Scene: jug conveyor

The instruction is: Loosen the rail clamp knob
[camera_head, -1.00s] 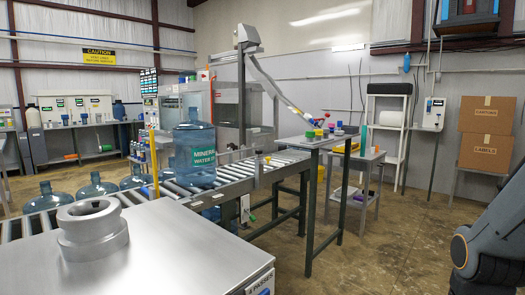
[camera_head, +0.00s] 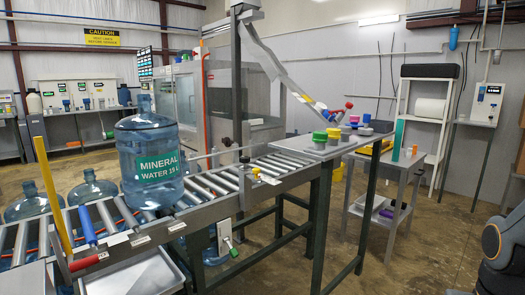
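A small dark knob (camera_head: 245,159) sits on top of a short bracket at the near rail of the roller conveyor (camera_head: 226,194), right of the large jug. It may be the rail clamp knob; it is too small to tell how tight it is. A small yellow-and-white fitting (camera_head: 257,171) is on the same rail just right of it. A blue jug (camera_head: 151,165) with a green "MINERAL WATER" label stands upright on the rollers. My gripper is not in view; only part of my arm shows at the right edge, apart from the conveyor.
A grey table (camera_head: 322,150) with several coloured caps stands at the conveyor's right end, with a chute above it. A yellow post (camera_head: 52,190) and a metal tray (camera_head: 135,275) are at the near left. The floor (camera_head: 420,230) at right is clear.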

